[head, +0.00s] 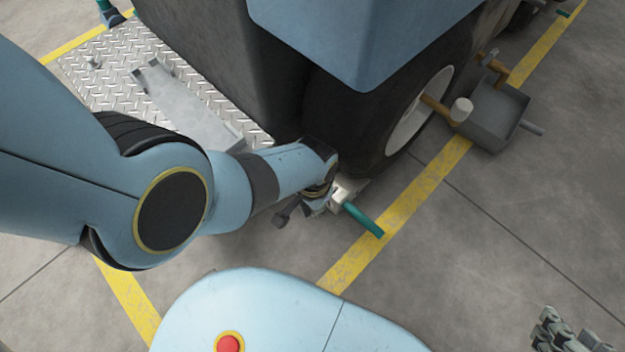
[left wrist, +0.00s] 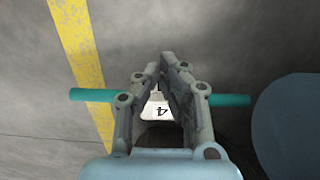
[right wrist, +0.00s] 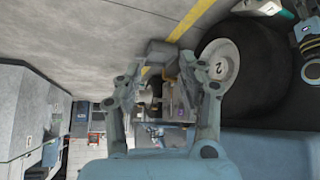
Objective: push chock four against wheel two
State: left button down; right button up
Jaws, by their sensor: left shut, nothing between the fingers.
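Chock four (left wrist: 160,112) is a pale block marked 4 with a teal bar (head: 363,220) through it. In the head view the chock (head: 346,190) sits on the floor close to the lower front of the tyre; I cannot tell if they touch. Wheel two (head: 410,115) is a black tyre with a pale hub, and its 2 shows in the right wrist view (right wrist: 219,70). My left gripper (head: 318,203) is shut and empty, right at the chock, its fingers partly hiding the block in the left wrist view (left wrist: 168,62). My right gripper (head: 568,332) is open and empty, away from the wheel.
A grey metal tray (head: 494,112) stands beyond the wheel by its hub. A yellow floor line (head: 415,195) runs past the wheel. A tread-plate platform (head: 95,70) lies at the upper left. The vehicle's blue body (head: 360,35) hangs over the tyre.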

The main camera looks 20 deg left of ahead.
pick_arm(q)
notch_tip(320, 180, up, 6)
jog(key=p, duration=0.3)
jog(key=shift+f+p, duration=0.25)
jog(key=shift+p, duration=0.15)
pick_arm(e)
jog(key=s+r+g, duration=0.3)
jog(key=r+g, duration=0.1)
jog(key=r, duration=0.1)
jog(key=shift+d, duration=0.2)
jog(key=shift+s, duration=0.1)
